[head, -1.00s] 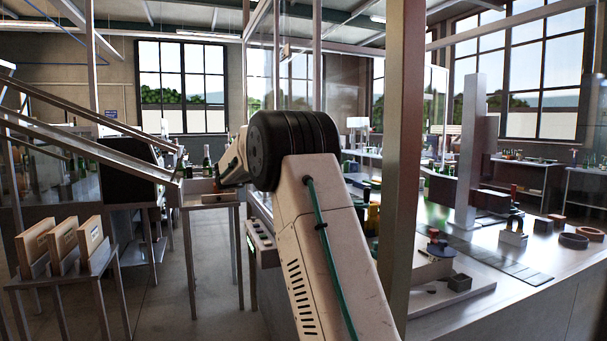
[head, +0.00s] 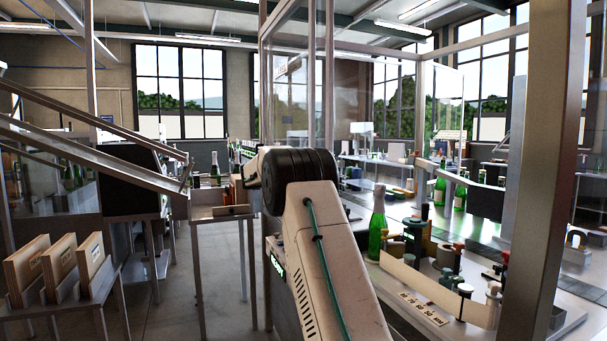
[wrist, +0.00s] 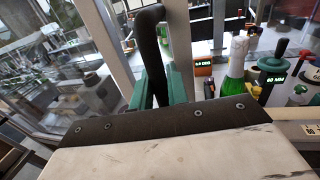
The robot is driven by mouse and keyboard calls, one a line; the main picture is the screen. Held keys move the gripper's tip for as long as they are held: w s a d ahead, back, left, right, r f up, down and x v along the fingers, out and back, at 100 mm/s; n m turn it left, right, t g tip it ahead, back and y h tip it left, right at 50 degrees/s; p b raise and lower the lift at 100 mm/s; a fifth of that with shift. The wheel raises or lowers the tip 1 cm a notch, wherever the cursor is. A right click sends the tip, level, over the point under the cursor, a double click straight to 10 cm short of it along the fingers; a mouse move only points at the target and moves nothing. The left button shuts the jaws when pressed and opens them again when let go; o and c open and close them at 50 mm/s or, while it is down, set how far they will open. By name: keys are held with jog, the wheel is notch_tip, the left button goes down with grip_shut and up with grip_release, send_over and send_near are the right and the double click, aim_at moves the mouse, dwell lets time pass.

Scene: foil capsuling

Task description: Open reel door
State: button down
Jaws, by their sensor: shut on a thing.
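In the wrist view my gripper (wrist: 158,88) has its green fingers closed around a black, curved bar handle (wrist: 150,40). The handle rises from between the fingers and bends at its top. A metal-framed clear panel (wrist: 70,75) is beside it on the left; I take it for the reel door, but the handle's joint to it is hidden. In the head view a tall framed clear panel (head: 295,100) stands behind my arm, seen at a steep angle. My gripper and the handle are hidden there behind my black wrist joint.
A thick metal post (head: 545,170) stands close on the right. A rack of wooden boxes (head: 60,262) and a sloping metal chute (head: 90,155) are at left. Floor (head: 185,290) between is clear.

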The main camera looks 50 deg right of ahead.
jog(key=shift+w, duration=0.4)
jog(key=shift+d, duration=0.1)
jog(key=c, duration=1.4)
grip_release()
jog(key=shift+c, duration=0.2)
jog(key=shift+s, duration=0.1)
jog(key=v, duration=0.7)
jog(key=shift+a, duration=0.4)
